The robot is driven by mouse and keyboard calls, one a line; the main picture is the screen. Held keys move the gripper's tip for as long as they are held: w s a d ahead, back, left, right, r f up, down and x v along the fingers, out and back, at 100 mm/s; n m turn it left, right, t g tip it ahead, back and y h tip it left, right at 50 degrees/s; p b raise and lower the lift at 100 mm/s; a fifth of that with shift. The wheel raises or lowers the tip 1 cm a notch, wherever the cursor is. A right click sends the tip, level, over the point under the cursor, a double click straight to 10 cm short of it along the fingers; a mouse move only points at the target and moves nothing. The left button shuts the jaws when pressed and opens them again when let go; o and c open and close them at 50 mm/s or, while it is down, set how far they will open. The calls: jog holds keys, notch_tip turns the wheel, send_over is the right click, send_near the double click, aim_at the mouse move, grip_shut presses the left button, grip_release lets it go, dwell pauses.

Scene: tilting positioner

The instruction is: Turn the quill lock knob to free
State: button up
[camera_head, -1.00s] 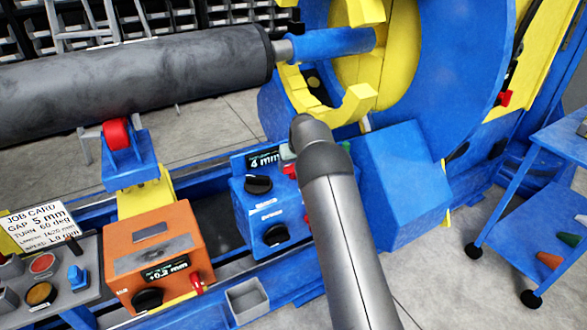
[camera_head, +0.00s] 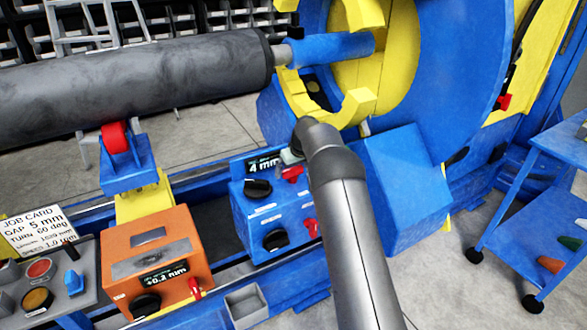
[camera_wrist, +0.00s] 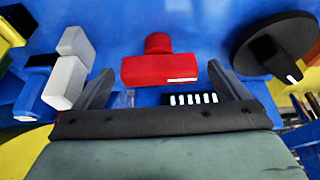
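A blue control box (camera_head: 270,215) carries a 4 mm display, black dials and two red lock knobs. The upper red knob (camera_head: 292,174) is beside the display, and the lower red knob (camera_head: 311,228) is on the right side. Their labels are too small to read, so I cannot tell which is the quill lock. My gripper (camera_head: 292,155) is by the upper knob, partly hidden by my wrist. In the wrist view, the open fingers (camera_wrist: 160,85) stand apart on either side of a red knob (camera_wrist: 160,70), its bar lying crosswise with a white mark at right. No contact shows.
A black dial (camera_wrist: 275,45) is close to the right finger, and a grey-white block (camera_wrist: 67,70) is close to the left. An orange box (camera_head: 158,255) with a display and another red knob stands left. A grey roll (camera_head: 130,80) and yellow jaws (camera_head: 350,105) are above.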

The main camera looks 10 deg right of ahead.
jog(key=v, duration=1.7)
jog(key=shift+r, duration=0.25)
jog(key=s+a+r+m+g+p, duration=0.1)
jog(key=s+r+p, duration=0.25)
jog(key=s, duration=0.75)
jog(key=s+a+r+m+g+p, duration=0.15)
jog(key=s+r, duration=0.25)
jog(key=s, duration=0.7)
jog(key=s+f+p, duration=0.1)
jog(key=s+p, duration=0.1)
jog(key=s, duration=1.1)
jog(key=s+f+m+g+h+p, duration=0.1)
jog(key=s+f+p, duration=0.1)
jog(key=s, duration=1.1)
jog(key=shift+a+f+p, duration=0.2)
jog(key=shift+a+p, duration=0.15)
jog(key=shift+p, duration=0.05)
